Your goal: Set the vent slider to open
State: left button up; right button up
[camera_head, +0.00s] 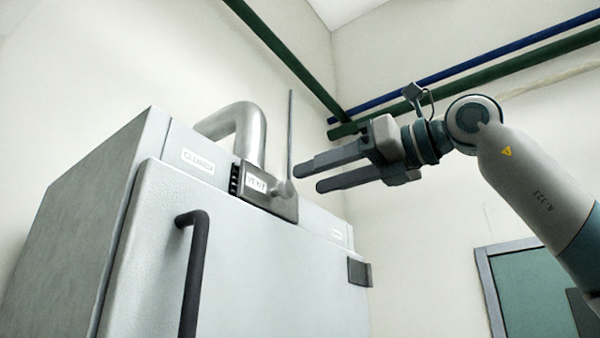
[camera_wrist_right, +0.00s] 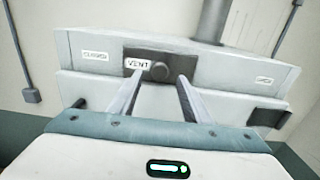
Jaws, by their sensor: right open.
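The vent slider (camera_head: 268,197) is a dark plate with a white VENT label and a round knob (camera_head: 284,188), on the upper front of a pale cabinet. It also shows in the right wrist view (camera_wrist_right: 187,62), with its knob (camera_wrist_right: 159,71). It sits nearer the left label, CLOSED (camera_head: 198,161), than the small right label (camera_wrist_right: 265,80), too small to read. My right gripper (camera_head: 308,178) is open and empty, its fingers pointing at the knob. In the wrist view the fingertips (camera_wrist_right: 160,79) appear on either side of the knob; contact is unclear. My left gripper is out of view.
The cabinet door (camera_head: 240,260) has a dark bar handle (camera_head: 193,270) below the slider and a dark hinge (camera_head: 359,272) at right. A metal pipe (camera_head: 245,125) rises behind the slider. Green and blue pipes (camera_head: 470,72) run along the walls.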

aim_at(291, 186)
jog(key=shift+p+x, duration=0.75)
jog(key=shift+x, duration=1.6)
jog(key=shift+c, duration=0.2)
grip_shut()
